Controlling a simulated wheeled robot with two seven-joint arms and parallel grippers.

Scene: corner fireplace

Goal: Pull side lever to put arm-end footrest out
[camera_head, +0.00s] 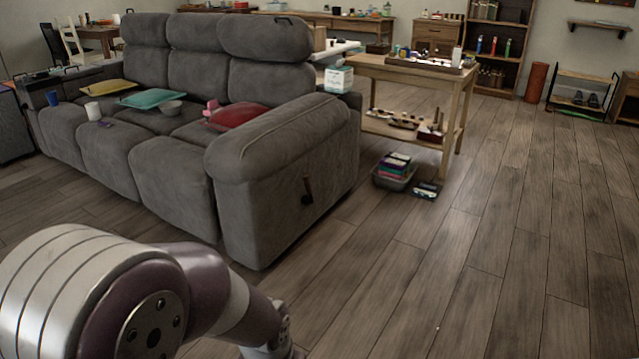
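A grey three-seat recliner sofa (262,140) stands at the left, its near arm end facing me. A dark side lever (307,191) sits on the outer side panel of that arm end, roughly upright. The front of the arm-end seat (172,195) is flush with the sofa front, and no footrest sticks out there. My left arm comes in at the bottom left, in front of the sofa and apart from the lever as seen here. Its gripper is below the frame edge. My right gripper does not show.
A wooden side table (452,84) with small items stands behind the sofa's arm end. A bin of books (394,172) and a loose book (426,190) are on the floor beside it. Cushions and cups lie on the seats. The wooden floor (480,260) at the right is clear.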

